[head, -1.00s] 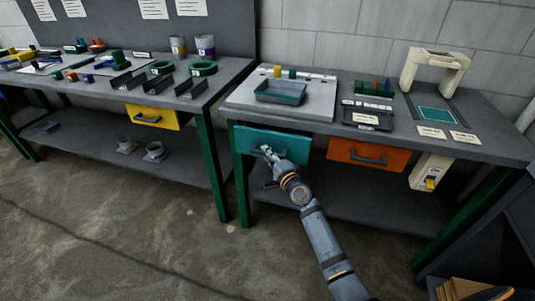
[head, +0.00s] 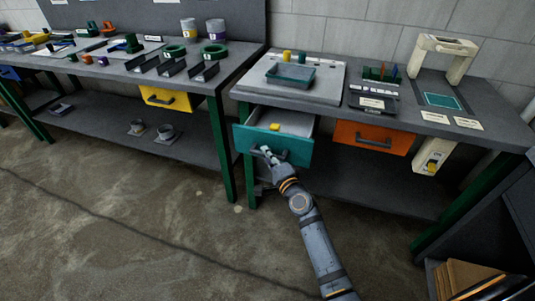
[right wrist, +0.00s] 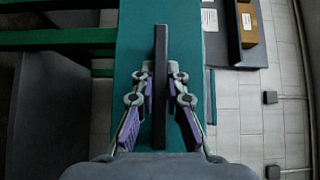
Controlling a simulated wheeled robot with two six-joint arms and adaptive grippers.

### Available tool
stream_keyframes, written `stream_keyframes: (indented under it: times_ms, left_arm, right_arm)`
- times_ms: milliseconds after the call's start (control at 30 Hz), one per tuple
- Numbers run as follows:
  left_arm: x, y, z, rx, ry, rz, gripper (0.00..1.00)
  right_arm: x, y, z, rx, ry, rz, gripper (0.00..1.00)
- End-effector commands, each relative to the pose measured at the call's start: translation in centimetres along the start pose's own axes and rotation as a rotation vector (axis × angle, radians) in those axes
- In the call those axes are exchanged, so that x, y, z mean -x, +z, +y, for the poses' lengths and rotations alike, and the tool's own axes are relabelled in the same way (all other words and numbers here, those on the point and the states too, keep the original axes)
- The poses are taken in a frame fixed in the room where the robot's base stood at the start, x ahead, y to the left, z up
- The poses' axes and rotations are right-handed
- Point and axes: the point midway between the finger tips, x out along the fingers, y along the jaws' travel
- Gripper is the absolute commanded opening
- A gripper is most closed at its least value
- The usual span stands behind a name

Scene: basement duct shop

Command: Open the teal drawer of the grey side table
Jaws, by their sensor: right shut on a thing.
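The teal drawer (head: 292,149) of the grey side table (head: 330,107) is pulled partly out, and its light interior shows. A small yellow block (head: 275,127) lies inside it. My right gripper (head: 264,152) is at the front of the drawer, shut on its dark handle. In the right wrist view the dark handle bar (right wrist: 160,90) stands between the two fingers of my right gripper (right wrist: 160,82), with the teal front (right wrist: 130,60) behind it. My left gripper is not in view.
Beside the teal drawer is a shut orange drawer (head: 372,137). A yellow drawer (head: 165,98) hangs under the left bench. A shallow teal tray (head: 290,77) stands on the tabletop. Below is a lower shelf (head: 360,185); the concrete floor (head: 130,225) in front is clear.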

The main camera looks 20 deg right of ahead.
Motion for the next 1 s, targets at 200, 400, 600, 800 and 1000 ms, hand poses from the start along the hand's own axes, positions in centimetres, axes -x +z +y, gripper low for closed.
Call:
stream_keyframes:
  times_ms: [200, 400, 600, 800, 1000]
  left_arm:
    - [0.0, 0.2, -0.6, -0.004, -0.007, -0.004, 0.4]
    - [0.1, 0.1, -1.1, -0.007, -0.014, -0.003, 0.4]
    - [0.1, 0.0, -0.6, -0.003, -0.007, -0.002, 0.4]
    - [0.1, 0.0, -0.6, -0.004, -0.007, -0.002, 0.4]
    - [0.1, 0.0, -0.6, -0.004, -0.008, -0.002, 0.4]
  right_arm:
    - [0.0, 0.0, 0.1, 0.001, 0.001, 0.0, 0.25]
    - [0.0, 0.0, 0.0, 0.001, 0.001, 0.0, 0.36]
    - [0.2, 0.0, 0.0, 0.001, 0.001, 0.0, 0.36]
    - [3.7, -0.1, 0.2, 0.003, 0.004, 0.0, 0.36]
    - [8.6, 0.0, 0.2, 0.002, 0.004, 0.0, 0.36]
